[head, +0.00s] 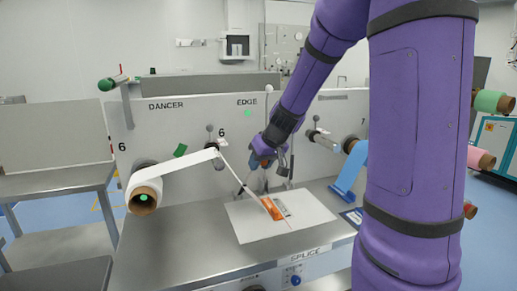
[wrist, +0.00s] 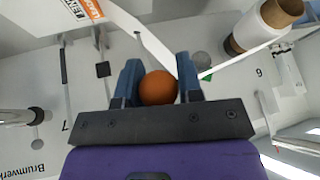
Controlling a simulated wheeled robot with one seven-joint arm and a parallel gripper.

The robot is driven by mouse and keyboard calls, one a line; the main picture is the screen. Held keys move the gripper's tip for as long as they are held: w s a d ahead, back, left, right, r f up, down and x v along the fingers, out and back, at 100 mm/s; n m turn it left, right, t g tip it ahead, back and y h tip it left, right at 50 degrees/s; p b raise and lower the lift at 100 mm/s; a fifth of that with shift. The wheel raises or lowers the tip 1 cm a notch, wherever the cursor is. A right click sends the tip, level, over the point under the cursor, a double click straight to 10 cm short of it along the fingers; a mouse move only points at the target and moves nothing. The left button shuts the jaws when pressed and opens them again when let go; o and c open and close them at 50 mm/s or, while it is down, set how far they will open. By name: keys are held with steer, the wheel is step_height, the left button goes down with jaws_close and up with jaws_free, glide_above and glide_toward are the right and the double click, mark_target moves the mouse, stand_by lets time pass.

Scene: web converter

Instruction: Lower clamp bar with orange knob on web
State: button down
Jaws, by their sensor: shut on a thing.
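My gripper (head: 264,154) is over the rear part of the splice table, in front of the machine panel. In the wrist view its two blue fingers (wrist: 160,84) are shut on the round orange knob (wrist: 158,88). The clamp bar under the knob is mostly hidden by my gripper, and I cannot tell its angle. The white web (head: 178,163) runs from the roll at left over a roller, then down as a narrow strip (head: 238,178) to the white splice plate (head: 245,224). The web also shows in the wrist view (wrist: 155,47).
A brown-cored roll (head: 144,194) sticks out at left. An orange-and-white label (head: 272,208) lies on the splice plate. A blue web (head: 350,173) hangs right of my gripper. The steel table (head: 180,250) is clear at front left. My purple arm hides much of the right.

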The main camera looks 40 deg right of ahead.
steer(key=shift+s+a+f, duration=0.2)
steer(key=shift+s+f, duration=0.35)
steer(key=shift+f, duration=0.1)
steer(key=c, duration=0.8)
jaws_free()
steer(key=v, duration=1)
steer(key=shift+s+d+r, duration=0.1)
steer(key=shift+s+r, duration=0.05)
steer(key=shift+r, duration=0.2)
steer(key=shift+c, duration=1.4)
steer(key=shift+f, duration=0.1)
